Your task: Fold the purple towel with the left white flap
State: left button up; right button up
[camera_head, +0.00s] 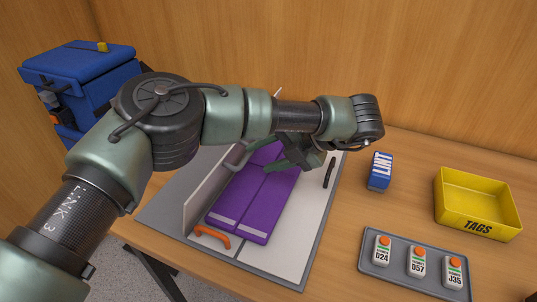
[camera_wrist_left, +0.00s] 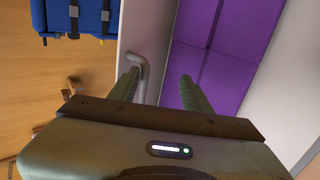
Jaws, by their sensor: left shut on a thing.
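The purple towel (camera_head: 258,195) lies on the folding board, with pale stripes at its near end. It also shows in the wrist view (camera_wrist_left: 215,55). The left white flap (camera_head: 205,192) stands raised, nearly upright, along the towel's left side. My left gripper (camera_head: 262,146) is at the flap's upper edge, shut on its grey handle (camera_wrist_left: 142,72), which shows between the fingers (camera_wrist_left: 157,88) in the wrist view. My arm hides part of the flap and the towel's far end. My right gripper is not in view.
The right white panel (camera_head: 312,205) lies flat with a black handle (camera_head: 329,173). An orange handle (camera_head: 212,236) is at the front. To the right are a blue lint box (camera_head: 380,171), a yellow tags bin (camera_head: 476,213) and a grey tray (camera_head: 395,276) with several tags. A blue bag (camera_head: 80,75) stands behind.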

pick_arm(q)
jog(key=shift+a+f, duration=0.3)
jog(key=shift+f, duration=0.25)
jog(key=v, duration=0.9)
jog(key=shift+w+a+r, duration=0.2)
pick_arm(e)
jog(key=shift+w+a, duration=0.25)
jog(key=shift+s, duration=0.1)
